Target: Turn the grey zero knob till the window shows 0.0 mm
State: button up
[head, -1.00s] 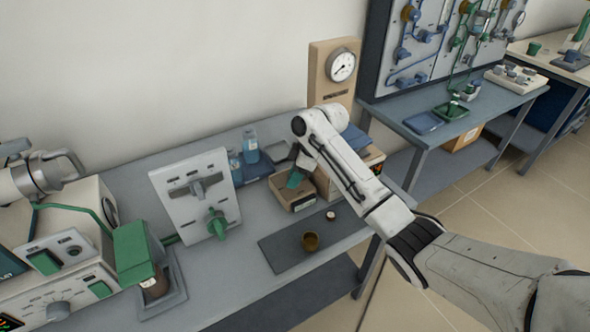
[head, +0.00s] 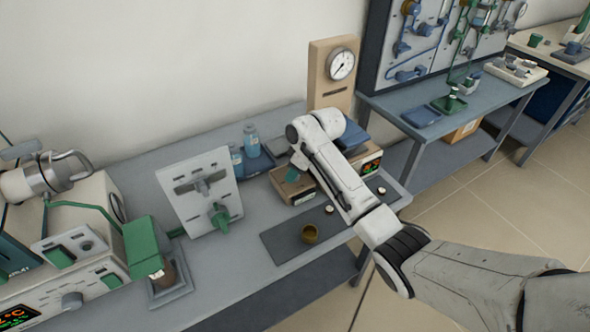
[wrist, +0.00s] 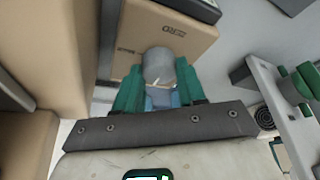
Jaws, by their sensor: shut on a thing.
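The grey zero knob (wrist: 158,66) sticks out of a beige face marked ZERO in the wrist view. The green fingers of my gripper (wrist: 159,84) are shut on it, one on each side. In the head view my gripper (head: 292,176) is at the beige box (head: 304,192) on the bench, mostly behind my arm, and the knob is hidden there. A lit display (head: 371,166) shows on the box's right part, beyond my arm. Its digits are too small to read.
Blue bottles (head: 250,140) stand behind, left of my gripper. A white panel with a green handle (head: 219,216) stands further left. A dial gauge (head: 341,64) stands behind my arm.

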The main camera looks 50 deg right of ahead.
jog(key=o, duration=1.1)
jog(key=shift+c, duration=0.2)
jog(key=v, duration=1.1)
jog(key=shift+f, duration=0.1)
jog(key=s+a+f+m, duration=0.1)
jog(key=s+a+f, duration=0.35)
jog(key=a, duration=0.45)
jog(key=s+a+f+m, duration=0.1)
jog(key=s+a+f, duration=0.3)
jog(key=a, duration=0.6)
jog(key=s+f+m+g, duration=0.1)
jog(key=s+f, duration=0.1)
jog(key=s, duration=0.9)
jog(key=s+f+g+h, duration=0.1)
jog(key=s+f+g, duration=0.1)
jog(key=s, duration=0.9)
jog(key=shift+f+m+h, duration=0.3)
jog(key=shift+f+m, duration=0.1)
jog(key=shift+f, duration=0.3)
